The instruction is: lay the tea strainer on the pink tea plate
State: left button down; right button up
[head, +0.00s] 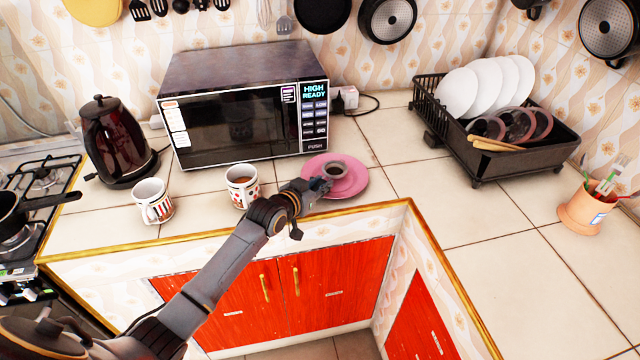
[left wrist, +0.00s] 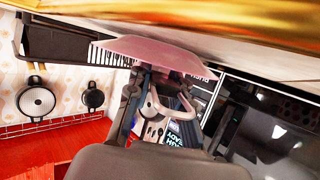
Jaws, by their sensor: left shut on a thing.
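The pink tea plate (head: 358,184) lies on the tiled counter in front of the microwave's right end. The tea strainer (head: 336,170), a small round dark bowl with a pale rim, is over the plate's middle. My left gripper (head: 322,185) is shut on the strainer, above the plate's left part. I cannot tell whether the strainer touches the plate. In the left wrist view the plate (left wrist: 150,52) shows edge-on just beyond the fingers (left wrist: 165,105). A pale curved piece shows between them, partly hidden. My right gripper is in neither view.
A microwave (head: 245,115) stands behind the plate. Two mugs (head: 241,186) (head: 153,201) and a kettle (head: 115,140) are to the left. A dish rack (head: 480,160) with plates and a utensil pot (head: 585,212) are right. The counter between plate and rack is clear.

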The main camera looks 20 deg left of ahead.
pick_arm(q)
jog(key=shift+f, duration=0.45)
jog(key=c, duration=1.2)
grip_release()
jog(key=shift+r, duration=0.2)
jog(key=v, duration=1.2)
jog(key=shift+r+b, duration=0.25)
jog(key=shift+b, duration=0.05)
